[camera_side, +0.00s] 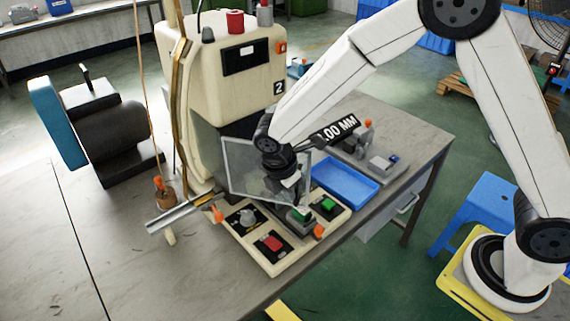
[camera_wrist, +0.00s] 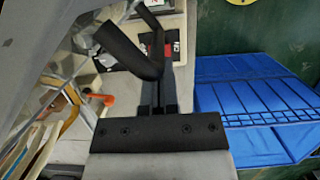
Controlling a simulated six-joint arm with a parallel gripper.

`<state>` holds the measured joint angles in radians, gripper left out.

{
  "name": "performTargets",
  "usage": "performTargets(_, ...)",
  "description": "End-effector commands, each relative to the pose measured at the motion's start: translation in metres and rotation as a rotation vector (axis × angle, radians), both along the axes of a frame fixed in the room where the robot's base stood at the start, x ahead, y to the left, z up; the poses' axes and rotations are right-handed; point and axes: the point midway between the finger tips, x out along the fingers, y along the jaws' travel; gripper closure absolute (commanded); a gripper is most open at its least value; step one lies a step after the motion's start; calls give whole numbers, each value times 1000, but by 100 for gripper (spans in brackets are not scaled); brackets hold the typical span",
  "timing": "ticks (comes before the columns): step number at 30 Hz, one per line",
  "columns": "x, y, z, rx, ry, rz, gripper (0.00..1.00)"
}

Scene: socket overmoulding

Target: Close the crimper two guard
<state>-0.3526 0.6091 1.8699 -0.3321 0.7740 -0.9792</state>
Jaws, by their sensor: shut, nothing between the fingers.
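Crimper two is the cream machine (camera_side: 235,75) with a "2" label, standing on the bench. Its guard (camera_side: 240,168) is a clear panel in a grey frame, standing in front of the machine's dark opening. My gripper (camera_side: 292,190) is at the guard's right side, above the control panel, with its fingers together and empty. In the wrist view my gripper (camera_wrist: 160,95) points up the picture, and a thick dark bar (camera_wrist: 130,50) lies close beside the fingers. I cannot tell whether they touch. The fingertips and the guard's near edge are partly hidden in the side view.
A control panel (camera_side: 262,262) with red and green buttons and orange parts lies below my gripper. A blue tray (camera_side: 345,182) and a small grey fixture (camera_side: 378,160) are to the right. A metal rail (camera_side: 182,213) juts out at the left.

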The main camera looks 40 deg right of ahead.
Motion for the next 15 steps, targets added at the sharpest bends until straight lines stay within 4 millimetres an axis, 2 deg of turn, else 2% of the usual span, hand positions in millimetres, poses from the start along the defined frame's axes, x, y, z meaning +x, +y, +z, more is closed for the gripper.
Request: performTargets(15, 7, -21, 0, 0, 0, 110, 100)
